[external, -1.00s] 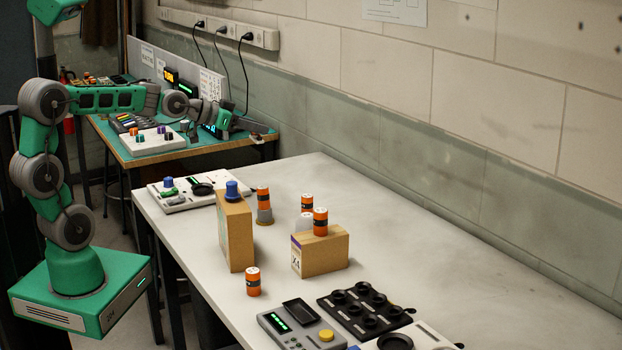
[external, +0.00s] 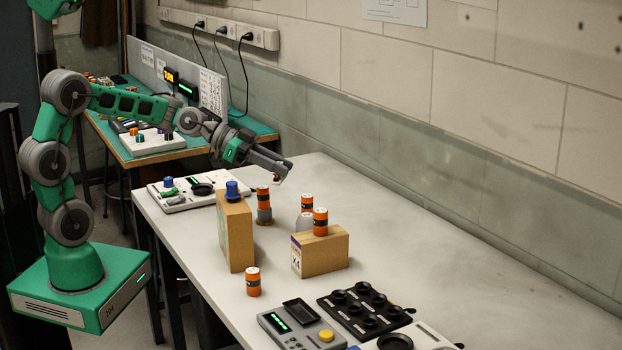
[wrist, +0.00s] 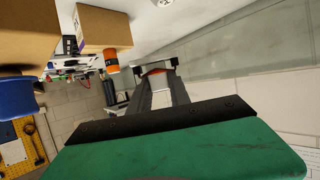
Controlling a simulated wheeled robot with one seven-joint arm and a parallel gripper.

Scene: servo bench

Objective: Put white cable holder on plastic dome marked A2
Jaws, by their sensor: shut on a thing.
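My gripper (external: 284,170) is shut on a small, mostly hidden white piece, which I take to be the white cable holder (external: 280,179). It is held in the air above the far part of the white table. In the wrist view the fingertips (wrist: 155,67) close around it, with a little orange showing between them. I cannot read an A2 mark on anything. Dome-like pieces in view are a blue one (external: 232,190) on the tall cardboard box, a pale grey one (external: 302,224) behind the low box, and a grey one (external: 264,215) under an orange battery.
A tall box (external: 236,237) and a low box (external: 322,255) stand mid-table. Orange batteries stand on the low box (external: 320,221), behind it (external: 307,202) and in front (external: 253,281). A black tray (external: 350,325) and grey device (external: 290,325) lie nearest. The table's right side is clear.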

